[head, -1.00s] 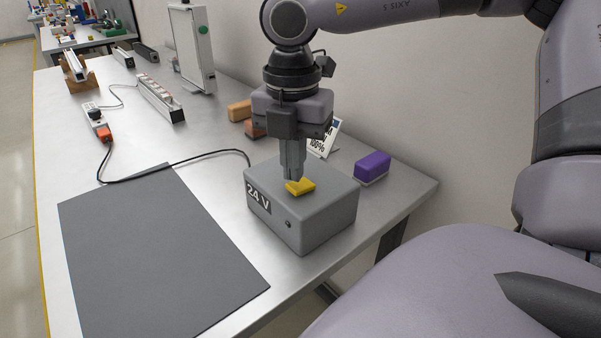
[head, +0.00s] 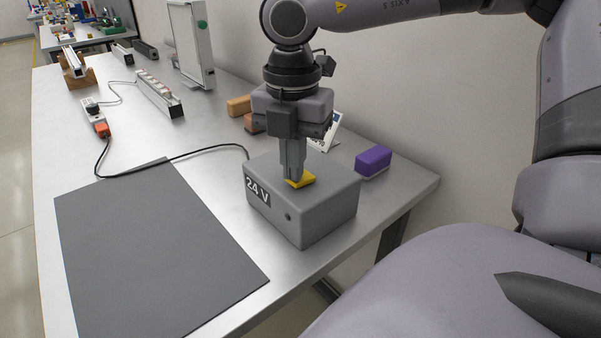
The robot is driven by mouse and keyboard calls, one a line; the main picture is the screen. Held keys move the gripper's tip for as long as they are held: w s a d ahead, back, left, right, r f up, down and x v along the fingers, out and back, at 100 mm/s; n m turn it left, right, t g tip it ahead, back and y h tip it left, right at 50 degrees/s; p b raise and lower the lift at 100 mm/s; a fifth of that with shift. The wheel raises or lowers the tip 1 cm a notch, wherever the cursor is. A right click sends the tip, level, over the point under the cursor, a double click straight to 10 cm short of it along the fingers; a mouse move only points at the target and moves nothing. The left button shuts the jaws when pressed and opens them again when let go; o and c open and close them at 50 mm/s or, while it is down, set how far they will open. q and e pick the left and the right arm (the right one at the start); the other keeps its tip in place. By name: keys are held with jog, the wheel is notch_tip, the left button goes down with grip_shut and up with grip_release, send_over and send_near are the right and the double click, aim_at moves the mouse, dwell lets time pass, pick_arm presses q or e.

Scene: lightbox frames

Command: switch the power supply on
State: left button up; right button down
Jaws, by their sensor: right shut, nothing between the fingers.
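The power supply (head: 325,205) is a grey box marked "24 V", standing near the table's right end. A yellow rocker switch (head: 303,181) is on its top. My right gripper (head: 293,177) points straight down over the box, shut and empty. Its fingertips appear to touch the switch at its far left part and hide some of it. The switch looks tilted, with the side under the fingertips low. A black cable (head: 212,149) runs from behind the box to an orange plug (head: 103,130) in a socket strip. My left gripper is not in view.
A dark grey mat (head: 155,245) lies to the left of the box. A purple block (head: 373,161) is to its right. Orange and brown blocks (head: 239,105) and a partly hidden white card (head: 325,135) are behind. The wall closes off the back.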

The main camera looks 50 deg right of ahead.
jog(key=shift+f, duration=0.25)
jog(key=shift+r+p, duration=1.8)
jog(key=shift+r, duration=1.75)
jog(key=shift+f, duration=0.1)
